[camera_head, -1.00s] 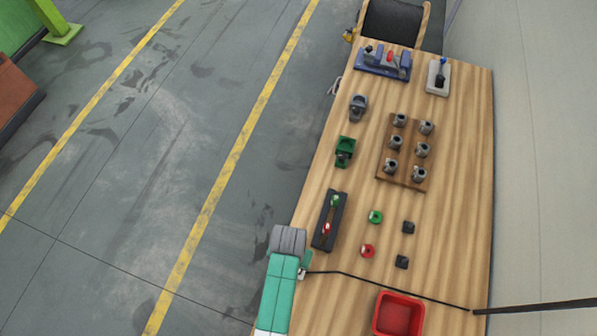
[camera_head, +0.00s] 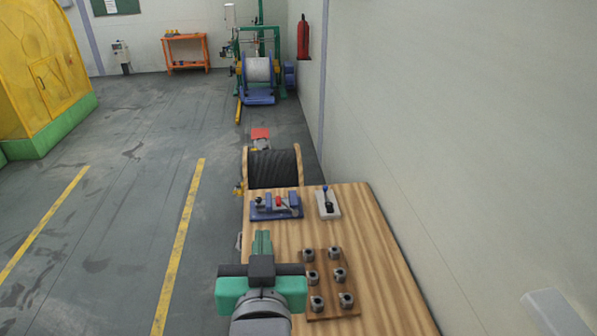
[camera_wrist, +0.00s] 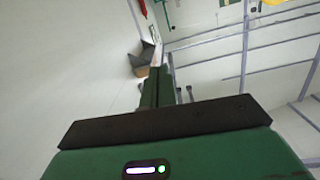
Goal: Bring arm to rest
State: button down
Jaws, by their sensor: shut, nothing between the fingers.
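My gripper (camera_head: 262,242) shows in the head view at the lower middle, above the left side of the wooden table (camera_head: 375,235). Its two green fingers are together with nothing between them. In the wrist view the shut green fingers (camera_wrist: 157,88) point away from the dark palm bar toward a pale wall and ceiling beams. The forearm below the gripper is cut off by the bottom edge of the head view.
On the table are a blue fixture (camera_head: 276,206), a white lever switch (camera_head: 328,203) and a wooden board (camera_head: 333,308) with several grey fittings. A black cable reel (camera_head: 273,168) stands beyond. A wall is at right; open floor (camera_head: 130,215) lies left.

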jog(key=s+d+r+t, duration=0.1)
jog(key=s+r+t, duration=0.1)
jog(key=s+r, duration=0.2)
jog(key=s+d+r+t, duration=0.2)
jog(key=s+r, duration=0.3)
jog(key=r, duration=0.6)
jog(key=s+d+r+t+h, duration=0.1)
jog(key=s+r+t, duration=0.3)
jog(key=r, duration=0.4)
jog(key=shift+s+d, duration=0.55)
jog(key=shift+s, duration=0.05)
